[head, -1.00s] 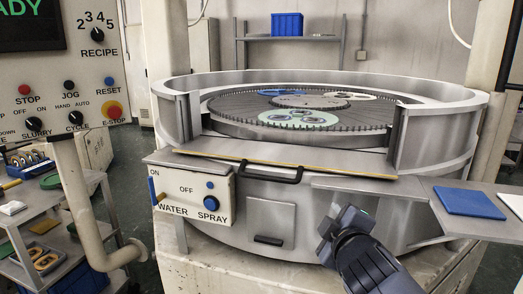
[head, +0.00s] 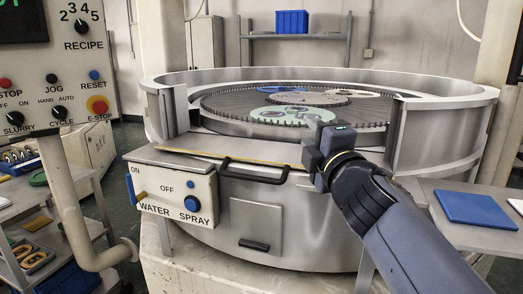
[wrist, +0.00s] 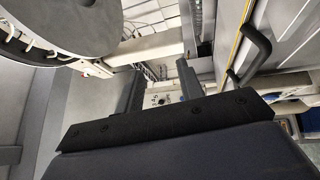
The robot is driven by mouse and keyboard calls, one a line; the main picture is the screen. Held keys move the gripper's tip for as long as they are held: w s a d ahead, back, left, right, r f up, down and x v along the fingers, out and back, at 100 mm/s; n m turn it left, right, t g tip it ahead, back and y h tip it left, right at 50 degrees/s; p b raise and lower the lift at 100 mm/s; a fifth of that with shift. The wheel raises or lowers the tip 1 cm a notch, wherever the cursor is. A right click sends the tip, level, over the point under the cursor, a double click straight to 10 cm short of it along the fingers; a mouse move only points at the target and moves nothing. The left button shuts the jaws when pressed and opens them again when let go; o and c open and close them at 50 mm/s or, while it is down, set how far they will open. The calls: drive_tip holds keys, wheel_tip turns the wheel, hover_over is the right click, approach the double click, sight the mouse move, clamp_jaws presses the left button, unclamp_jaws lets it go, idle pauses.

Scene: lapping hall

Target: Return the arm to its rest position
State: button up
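My arm reaches in from the lower right in the head view. My gripper (head: 318,158) is raised in front of the lapping machine (head: 290,225), near the right end of its front ledge and the black handle (head: 252,172). In the wrist view my gripper (wrist: 161,78) has its two dark fingers apart, with nothing between them. The gap shows part of a distant control panel. In the head view the arm hides part of the machine's front and the fingertips are hard to make out.
The round plate (head: 225,118) with carriers lies inside the machine's rim. The water spray box (head: 175,193) is at front left. A side shelf with a blue pad (head: 475,209) is at right. A pipe post (head: 62,190) and a cart (head: 20,222) stand at left.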

drive_tip(key=shift+w+d+r+n, duration=0.1)
drive_tip(key=shift+w+r+n, duration=0.15)
drive_tip(key=shift+r, duration=0.2)
drive_tip(key=shift+f, duration=0.1)
